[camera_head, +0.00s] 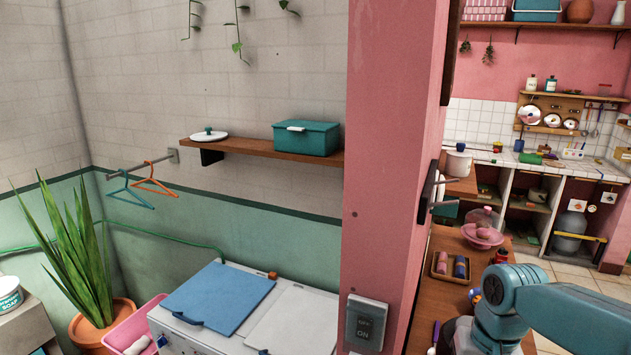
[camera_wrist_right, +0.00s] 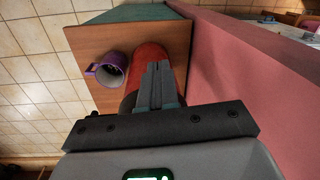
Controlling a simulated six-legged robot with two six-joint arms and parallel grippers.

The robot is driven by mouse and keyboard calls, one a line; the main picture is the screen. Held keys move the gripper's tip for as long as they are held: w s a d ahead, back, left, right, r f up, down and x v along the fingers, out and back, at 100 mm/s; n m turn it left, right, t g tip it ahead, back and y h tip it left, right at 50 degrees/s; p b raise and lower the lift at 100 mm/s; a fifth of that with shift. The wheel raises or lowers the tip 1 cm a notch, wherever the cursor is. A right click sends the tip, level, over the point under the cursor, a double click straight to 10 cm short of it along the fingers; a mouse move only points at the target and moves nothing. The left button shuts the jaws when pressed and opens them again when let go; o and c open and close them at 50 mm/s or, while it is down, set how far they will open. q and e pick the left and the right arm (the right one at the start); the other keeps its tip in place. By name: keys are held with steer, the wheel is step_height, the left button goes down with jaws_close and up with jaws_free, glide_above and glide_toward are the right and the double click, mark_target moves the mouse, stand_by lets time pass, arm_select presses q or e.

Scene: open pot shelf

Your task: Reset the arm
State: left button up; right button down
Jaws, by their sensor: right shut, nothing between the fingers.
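My right gripper (camera_wrist_right: 161,68) shows in the right wrist view with its two fingers together and nothing between them. It is in front of a red rounded object (camera_wrist_right: 149,54), which the fingers partly hide; I cannot tell whether they touch. A purple mug (camera_wrist_right: 107,70) is to the left of the fingers, on a wooden surface (camera_wrist_right: 88,38). In the head view my right arm (camera_head: 510,295) comes in from the right edge, bent at a teal joint; its fingers cannot be made out there. My left arm and gripper are not in view.
A pink wall end (camera_head: 385,150) stands left of my right arm, and a pink wall (camera_wrist_right: 245,70) rises right of the gripper. A wooden counter with a small tray (camera_head: 453,266) and a pink covered dish (camera_head: 482,235) lies beyond the arm. Tiled floor (camera_wrist_right: 35,85) is clear at left.

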steer(key=s+a+f+n+y+b, duration=0.1)
steer(key=a+f, duration=0.3)
steer(key=f, duration=0.7)
steer(key=a+f+n+y+b, duration=0.1)
steer(key=a+f, duration=0.4)
steer(key=f, duration=0.5)
steer(key=s+a+f+b, duration=0.1)
steer(key=s+a+f, duration=0.1)
steer(key=s+f, duration=0.3)
steer(key=s+a+f+b, duration=0.1)
steer(key=s+a+f, duration=0.2)
steer(key=s+f, duration=0.2)
steer(key=s+a+f+y+b, duration=0.1)
steer(key=s+a+f, duration=0.1)
steer(key=s+f, duration=0.3)
steer(key=x, duration=0.2)
steer(key=shift+f, duration=0.35)
steer(key=shift+d, duration=0.1)
